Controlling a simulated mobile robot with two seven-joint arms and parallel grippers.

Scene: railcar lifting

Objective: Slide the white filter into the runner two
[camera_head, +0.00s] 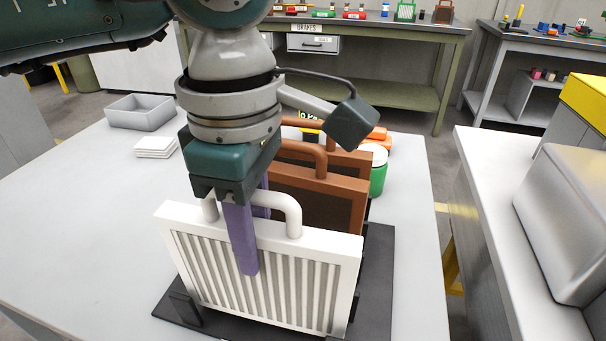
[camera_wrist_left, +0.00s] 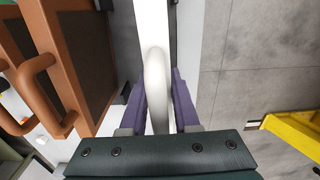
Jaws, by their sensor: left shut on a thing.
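The white filter (camera_head: 316,247), a slatted panel with a tubular handle (camera_head: 290,205), stands upright at the front of the black runner base (camera_head: 375,270). My left gripper (camera_head: 245,240) points down with its purple fingers shut on the white filter, one finger in front of the panel. In the left wrist view, the white handle (camera_wrist_left: 157,85) lies between the purple fingers (camera_wrist_left: 158,105). Two brown filters (camera_head: 345,190) stand upright behind the white one. The panel hides most of the runners, and I cannot tell which is runner two or whether the panel is fully seated.
A grey tray (camera_head: 140,112) and a stack of white pads (camera_head: 155,147) sit at the table's back left. A green container with a white lid (camera_head: 378,170) stands behind the brown filters. The table's left side is clear. Another bench (camera_head: 500,240) stands right, across a gap.

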